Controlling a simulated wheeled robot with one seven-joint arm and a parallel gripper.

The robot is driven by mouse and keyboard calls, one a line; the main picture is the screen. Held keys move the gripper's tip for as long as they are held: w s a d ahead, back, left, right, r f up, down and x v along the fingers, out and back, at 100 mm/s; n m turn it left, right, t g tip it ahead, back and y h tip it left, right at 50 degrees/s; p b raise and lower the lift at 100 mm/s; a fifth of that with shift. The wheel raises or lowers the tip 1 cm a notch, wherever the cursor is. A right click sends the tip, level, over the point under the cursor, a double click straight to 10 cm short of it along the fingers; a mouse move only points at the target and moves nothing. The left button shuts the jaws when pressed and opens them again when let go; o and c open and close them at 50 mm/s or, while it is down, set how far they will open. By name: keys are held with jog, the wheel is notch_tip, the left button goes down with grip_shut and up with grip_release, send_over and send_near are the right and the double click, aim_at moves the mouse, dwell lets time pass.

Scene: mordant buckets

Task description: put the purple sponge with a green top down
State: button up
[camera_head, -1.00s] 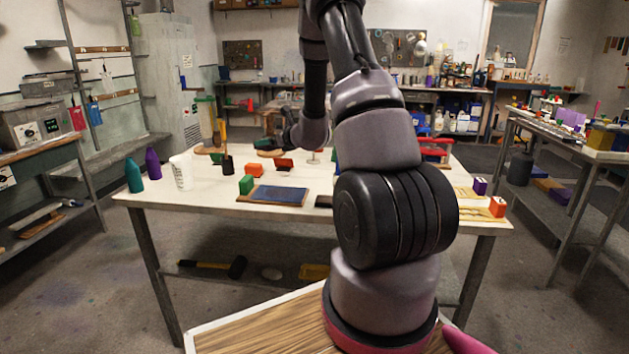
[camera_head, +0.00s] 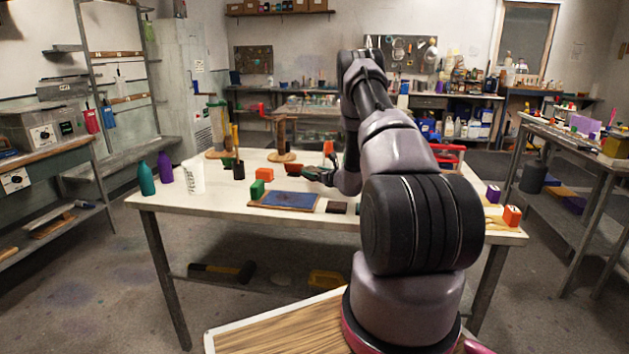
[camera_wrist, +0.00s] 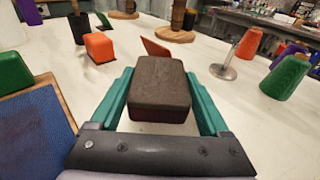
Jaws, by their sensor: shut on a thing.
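My gripper (camera_wrist: 160,72) is shut on a block-shaped sponge (camera_wrist: 162,82), one teal finger on each side. In the wrist view its top looks dark brown and its near side dark maroon; I see no green top on it. The held sponge seems to be above the white table (camera_wrist: 240,130), but whether it touches the table cannot be told.
A blue pad in a wooden frame (camera_wrist: 35,125) lies left of my gripper. An orange block (camera_wrist: 100,47), a red wedge (camera_wrist: 155,48) and a metal-based stand (camera_wrist: 225,70) lie beyond. A green spool-like piece (camera_wrist: 285,78) is at right.

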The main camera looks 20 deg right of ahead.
jog(key=shift+f, duration=1.5)
jog(key=shift+f, duration=0.2)
jog(key=o, duration=1.3)
jog(key=shift+c, duration=0.2)
